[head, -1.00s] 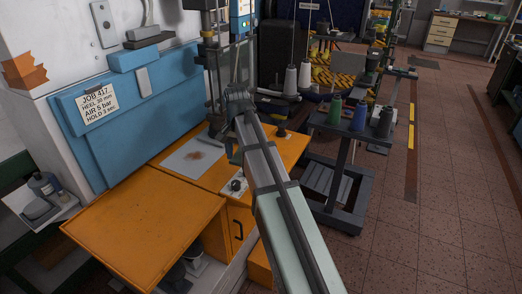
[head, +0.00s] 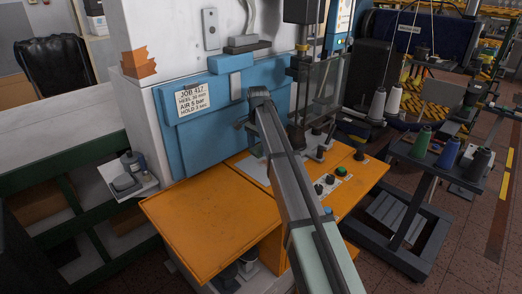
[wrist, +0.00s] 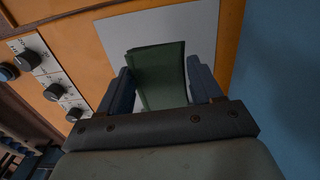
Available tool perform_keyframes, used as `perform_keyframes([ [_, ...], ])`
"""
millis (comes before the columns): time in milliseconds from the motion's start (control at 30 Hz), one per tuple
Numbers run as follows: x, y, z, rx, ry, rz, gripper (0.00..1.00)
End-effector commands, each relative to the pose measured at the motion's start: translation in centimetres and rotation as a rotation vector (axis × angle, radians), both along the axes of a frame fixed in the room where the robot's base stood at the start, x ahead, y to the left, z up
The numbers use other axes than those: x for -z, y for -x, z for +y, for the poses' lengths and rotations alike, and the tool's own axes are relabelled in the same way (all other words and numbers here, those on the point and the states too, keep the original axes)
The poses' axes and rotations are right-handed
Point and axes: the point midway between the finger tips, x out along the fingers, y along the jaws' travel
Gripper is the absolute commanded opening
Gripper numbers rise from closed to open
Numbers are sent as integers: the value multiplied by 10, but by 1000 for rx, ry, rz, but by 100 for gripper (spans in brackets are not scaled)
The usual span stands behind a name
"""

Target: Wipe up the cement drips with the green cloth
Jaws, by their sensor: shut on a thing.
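The green cloth (wrist: 160,75) shows in the wrist view between the two fingers of my gripper (wrist: 163,80). My gripper is shut on it, and the cloth stands out past the fingertips over a pale grey plate (wrist: 188,22). I cannot tell whether the cloth touches the plate. In the head view the plate (head: 252,168) lies on the orange bench, and my arm crosses in front of part of it. The cement drips do not show in either current view; the cloth, gripper and arm cover parts of the plate.
A blue machine panel (head: 210,115) rises behind the bench. A control panel with knobs (head: 325,183) lies right of the plate. The front left orange bench top (head: 205,225) is clear. A dark trolley with thread spools (head: 435,160) stands at right.

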Motion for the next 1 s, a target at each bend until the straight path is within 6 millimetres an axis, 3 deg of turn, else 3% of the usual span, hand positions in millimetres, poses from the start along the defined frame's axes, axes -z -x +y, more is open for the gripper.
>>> perform_keyframes([
  [267, 11, 0, -1, 23, 0, 0, 41],
  [1000, 84, -1, -2, 22, 1, 2, 41],
])
